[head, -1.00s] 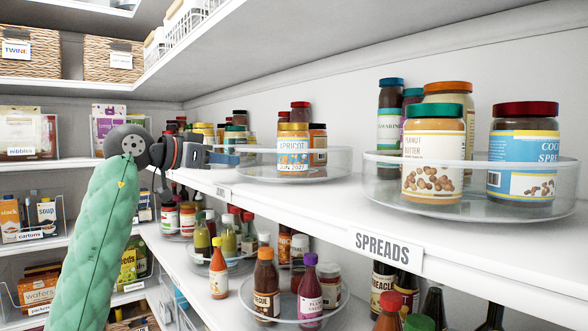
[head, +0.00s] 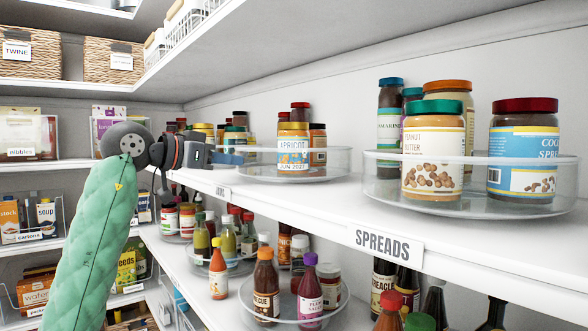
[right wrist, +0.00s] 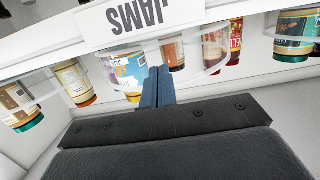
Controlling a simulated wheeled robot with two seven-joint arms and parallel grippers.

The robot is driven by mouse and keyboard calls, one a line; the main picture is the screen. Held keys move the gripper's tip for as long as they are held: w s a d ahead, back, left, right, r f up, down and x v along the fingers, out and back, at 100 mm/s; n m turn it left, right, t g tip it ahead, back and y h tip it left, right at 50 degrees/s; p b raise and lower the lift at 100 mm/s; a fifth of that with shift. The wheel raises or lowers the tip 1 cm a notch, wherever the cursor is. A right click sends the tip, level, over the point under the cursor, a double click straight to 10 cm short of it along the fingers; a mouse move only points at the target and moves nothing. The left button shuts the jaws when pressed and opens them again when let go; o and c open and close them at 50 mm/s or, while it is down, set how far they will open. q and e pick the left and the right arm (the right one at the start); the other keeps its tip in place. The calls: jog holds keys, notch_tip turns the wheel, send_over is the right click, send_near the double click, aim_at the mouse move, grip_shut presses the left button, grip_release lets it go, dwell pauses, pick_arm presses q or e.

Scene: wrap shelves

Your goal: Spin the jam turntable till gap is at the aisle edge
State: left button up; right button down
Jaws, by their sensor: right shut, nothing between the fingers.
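The jam turntable (head: 335,163) is a clear round tray with a raised rim on the middle shelf. An apricot jar (head: 293,150) with a yellow lid stands at its front left, with several jars behind it. Bare tray shows towards the right. My right gripper (head: 238,157) is at the left side of the turntable, shut and empty. In the right wrist view its blue fingers (right wrist: 158,82) are together, beside the blue-labelled jar (right wrist: 126,70) and near the clear rim. I cannot tell whether they touch the rim. My left gripper is not in view.
The JAMS label (right wrist: 130,14) on the shelf edge appears upside down in the right wrist view. A spreads turntable (head: 480,208) with large jars stands to the right, behind the SPREADS label (head: 387,246). Sauce bottles (head: 266,287) fill the shelf below. The aisle on the left is open.

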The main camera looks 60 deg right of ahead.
jog(key=shift+s, duration=0.1)
jog(key=shift+s+a+b, duration=0.2)
jog(key=shift+s+b, duration=0.1)
jog(key=shift+s, duration=0.95)
jog(key=shift+a, duration=0.45)
jog(key=shift+b+v, duration=0.5)
jog(key=shift+v, duration=0.75)
jog(key=shift+s+f, duration=0.15)
jog(key=shift+f, duration=0.05)
